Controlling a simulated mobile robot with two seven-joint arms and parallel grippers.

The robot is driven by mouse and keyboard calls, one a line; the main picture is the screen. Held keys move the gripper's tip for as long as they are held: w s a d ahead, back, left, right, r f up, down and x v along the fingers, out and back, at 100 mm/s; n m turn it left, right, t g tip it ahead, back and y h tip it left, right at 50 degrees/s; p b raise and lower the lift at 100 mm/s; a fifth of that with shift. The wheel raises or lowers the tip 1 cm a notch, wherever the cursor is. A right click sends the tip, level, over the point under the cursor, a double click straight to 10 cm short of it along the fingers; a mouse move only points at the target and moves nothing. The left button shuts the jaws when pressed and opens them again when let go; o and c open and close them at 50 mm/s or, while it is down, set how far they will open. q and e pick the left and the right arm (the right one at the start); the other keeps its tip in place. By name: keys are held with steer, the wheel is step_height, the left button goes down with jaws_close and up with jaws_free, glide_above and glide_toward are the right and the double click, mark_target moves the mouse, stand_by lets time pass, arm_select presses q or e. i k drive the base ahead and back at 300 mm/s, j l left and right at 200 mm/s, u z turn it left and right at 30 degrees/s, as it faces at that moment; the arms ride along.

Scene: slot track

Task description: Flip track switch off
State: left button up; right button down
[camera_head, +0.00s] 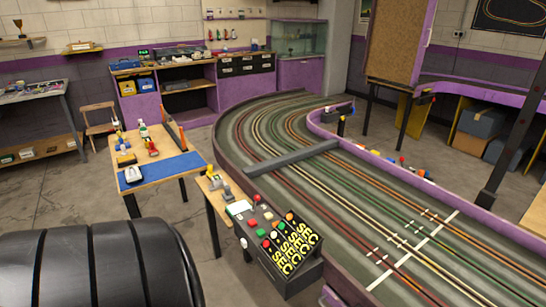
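A dark control box (297,274) with yellow lettering on its front stands at the near left edge of the slot track (350,200). Its sloped top carries several red, green, white and orange buttons or knobs (268,222). A metal lever-like piece (221,184) stands on the small wooden stand just behind the box. I cannot tell which of these is the track switch, or its position. Neither of my grippers is in view.
A wooden table with a blue mat (163,168) and tools stands left of the box. A large black ribbed shape (100,265) fills the lower left. A grey bar (290,158) crosses the track. Concrete floor (60,200) is bare left of the table.

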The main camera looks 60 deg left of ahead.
mark_target(257, 197)
steer(key=u, duration=3.1)
